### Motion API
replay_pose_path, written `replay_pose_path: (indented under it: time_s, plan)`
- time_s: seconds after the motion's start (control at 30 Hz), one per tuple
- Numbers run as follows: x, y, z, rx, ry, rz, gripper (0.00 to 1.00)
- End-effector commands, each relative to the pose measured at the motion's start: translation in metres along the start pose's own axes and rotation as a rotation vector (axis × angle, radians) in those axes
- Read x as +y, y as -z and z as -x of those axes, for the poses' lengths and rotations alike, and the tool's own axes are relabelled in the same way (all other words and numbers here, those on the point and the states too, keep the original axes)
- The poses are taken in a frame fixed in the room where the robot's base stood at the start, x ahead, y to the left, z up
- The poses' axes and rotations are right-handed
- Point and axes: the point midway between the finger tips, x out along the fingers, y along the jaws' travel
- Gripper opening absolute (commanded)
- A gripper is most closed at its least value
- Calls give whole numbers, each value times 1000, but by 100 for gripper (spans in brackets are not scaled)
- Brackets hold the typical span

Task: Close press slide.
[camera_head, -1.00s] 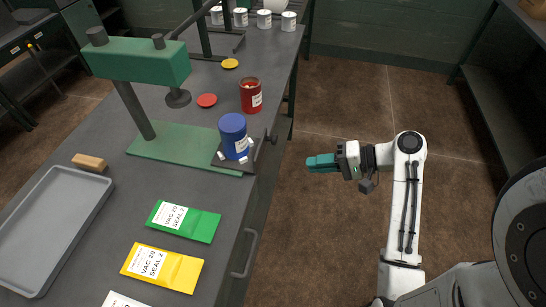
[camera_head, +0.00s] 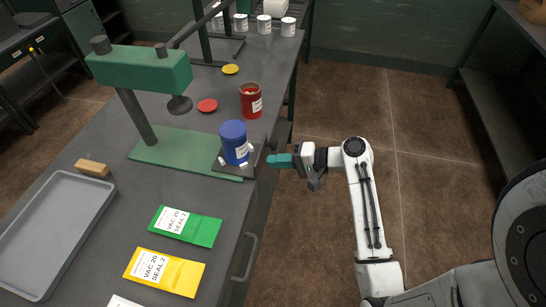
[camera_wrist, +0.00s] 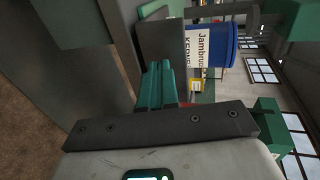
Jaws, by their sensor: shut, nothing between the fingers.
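The green press (camera_head: 140,68) stands on the workbench, with a green base plate (camera_head: 175,152). Its dark slide (camera_head: 226,165) sticks out at the right end of the base and carries a blue can (camera_head: 234,143) with small white clips or pieces around its foot. The blue can also shows in the wrist view (camera_wrist: 212,44), turned sideways. My gripper (camera_head: 270,160) has teal fingers, is shut and empty, and is just right of the slide's outer end at the bench edge. In the wrist view the fingers (camera_wrist: 160,84) point toward the slide; whether they touch it cannot be told.
A red can (camera_head: 251,101), a red lid (camera_head: 207,106) and a yellow lid (camera_head: 230,69) stand behind. Green (camera_head: 184,226) and yellow (camera_head: 164,271) bags, a wooden block (camera_head: 92,168) and a grey tray (camera_head: 50,225) lie in front. Floor right of the bench is clear.

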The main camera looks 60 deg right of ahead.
Motion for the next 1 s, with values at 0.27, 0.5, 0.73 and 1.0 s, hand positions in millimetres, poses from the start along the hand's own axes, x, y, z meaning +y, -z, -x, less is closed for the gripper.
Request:
replay_pose_path:
  time_s: [0.27,0.5,0.73,1.0]
  plan:
    - [-4,0,-13,2,0,0,0]
    - [-4,0,-13,1,0,1,0]
    - [-14,0,-40,-6,1,3,0]
    - [-36,0,-114,-6,0,4,0]
